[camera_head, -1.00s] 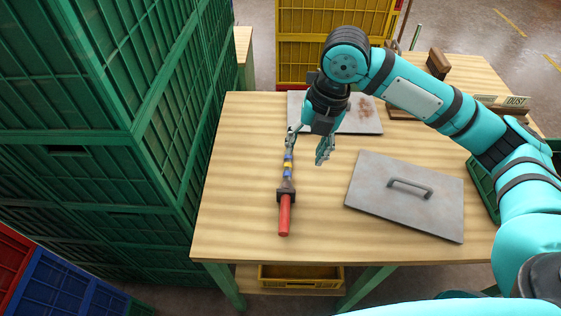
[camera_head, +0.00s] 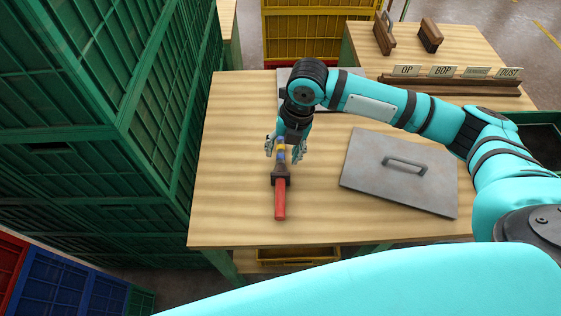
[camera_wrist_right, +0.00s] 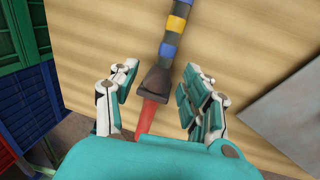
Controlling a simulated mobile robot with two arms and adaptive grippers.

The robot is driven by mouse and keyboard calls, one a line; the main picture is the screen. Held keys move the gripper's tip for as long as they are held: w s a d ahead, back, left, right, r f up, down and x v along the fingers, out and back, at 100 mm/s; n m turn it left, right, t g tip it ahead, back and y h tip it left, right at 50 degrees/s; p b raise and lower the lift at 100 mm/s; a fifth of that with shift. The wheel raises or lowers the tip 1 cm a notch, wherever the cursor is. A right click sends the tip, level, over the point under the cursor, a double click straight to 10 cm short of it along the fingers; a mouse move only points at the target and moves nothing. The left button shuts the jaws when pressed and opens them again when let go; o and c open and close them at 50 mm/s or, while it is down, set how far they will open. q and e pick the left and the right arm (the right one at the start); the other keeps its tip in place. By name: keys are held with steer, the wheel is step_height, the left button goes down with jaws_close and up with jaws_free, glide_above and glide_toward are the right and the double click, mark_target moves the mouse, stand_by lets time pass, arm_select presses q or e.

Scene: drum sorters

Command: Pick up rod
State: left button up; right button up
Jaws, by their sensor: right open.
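The rod (camera_head: 280,185) lies on the wooden table (camera_head: 230,120). It has a red handle, a dark collar and a dark shaft with blue and yellow bands. My right gripper (camera_head: 285,148) is open over the banded part, one finger on each side. In the right wrist view the rod (camera_wrist_right: 170,50) runs between the open fingers of the right gripper (camera_wrist_right: 158,98), with its dark collar between the fingertips. The fingers look apart from the rod on both sides. The gripper hides the rod's far end in the head view. My left gripper is not in view.
A grey metal lid with a handle (camera_head: 400,180) lies to the right. Another grey plate (camera_head: 350,72) is behind my arm. Green crates (camera_head: 120,100) are stacked along the left edge. Brushes (camera_head: 430,35) and labelled signs (camera_head: 442,71) are on a back table.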

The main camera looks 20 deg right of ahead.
mark_target(281, 162)
steer(key=shift+f, duration=0.4)
step_height(281, 162, down, 4)
steer(key=shift+a+r+p, duration=0.15)
steer(key=shift+r+p, duration=0.05)
steer(key=shift+p, duration=0.2)
steer(key=shift+a+f, duration=0.1)
steer(key=shift+f, duration=0.3)
steer(key=c, duration=0.9)
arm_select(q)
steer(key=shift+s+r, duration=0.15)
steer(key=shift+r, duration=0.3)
arm_select(e)
jaws_close()
steer(key=shift+r, duration=0.1)
